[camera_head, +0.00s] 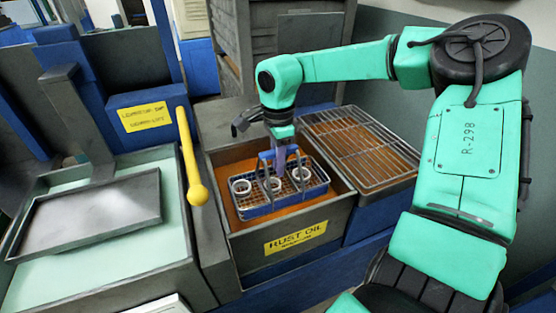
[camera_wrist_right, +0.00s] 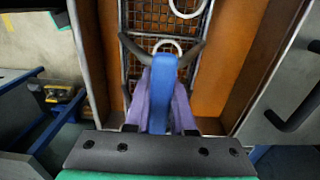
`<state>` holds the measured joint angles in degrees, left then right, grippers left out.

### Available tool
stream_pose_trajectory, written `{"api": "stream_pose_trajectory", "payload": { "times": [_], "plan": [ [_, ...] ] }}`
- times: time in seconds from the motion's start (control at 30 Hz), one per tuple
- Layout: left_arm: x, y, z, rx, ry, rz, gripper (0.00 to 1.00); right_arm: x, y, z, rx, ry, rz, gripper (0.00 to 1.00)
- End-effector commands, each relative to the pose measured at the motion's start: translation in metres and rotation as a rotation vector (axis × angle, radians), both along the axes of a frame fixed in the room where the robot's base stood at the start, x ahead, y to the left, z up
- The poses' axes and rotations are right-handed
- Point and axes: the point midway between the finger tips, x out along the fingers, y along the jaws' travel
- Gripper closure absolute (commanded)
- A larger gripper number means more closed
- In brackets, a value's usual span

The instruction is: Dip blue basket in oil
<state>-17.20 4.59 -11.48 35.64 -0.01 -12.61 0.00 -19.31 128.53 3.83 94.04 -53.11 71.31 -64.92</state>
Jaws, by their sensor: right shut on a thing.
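The blue basket (camera_head: 287,206) is a wire basket holding 3 metal rings (camera_head: 273,184). It is inside the rust oil tank (camera_head: 299,252), above or at the orange-brown oil (camera_head: 230,168); I cannot tell whether it touches the oil. My right gripper (camera_head: 285,155) comes down from above and is shut on the basket's blue handle. In the right wrist view, the purple fingers of my right gripper (camera_wrist_right: 161,100) hold the blue handle (camera_wrist_right: 161,92) between them, with the basket mesh (camera_wrist_right: 150,17) beyond. My left gripper is not in view.
A wire draining rack (camera_head: 362,150) lies over the tray right of the tank. On the left is a tank of pale green liquid (camera_head: 172,215) with a metal tray (camera_head: 95,212). A yellow lever (camera_head: 190,158) stands between the two tanks.

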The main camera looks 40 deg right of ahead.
Motion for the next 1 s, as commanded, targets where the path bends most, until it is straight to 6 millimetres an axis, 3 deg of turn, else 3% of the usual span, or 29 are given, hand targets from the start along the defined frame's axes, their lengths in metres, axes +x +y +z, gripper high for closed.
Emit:
{"api": "stream_pose_trajectory", "payload": {
  "times": [0.03,0.5,1.0],
  "plan": [
    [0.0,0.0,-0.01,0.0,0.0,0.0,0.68,0.001,0.0,-0.01,0.0,-0.002,0.0,1.0],
    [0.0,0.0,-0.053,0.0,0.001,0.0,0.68,0.001,0.0,-0.063,0.0,-0.002,0.001,1.0],
    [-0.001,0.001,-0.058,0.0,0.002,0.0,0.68,0.001,0.0,-0.07,0.0,-0.003,0.001,1.0]
  ]
}}
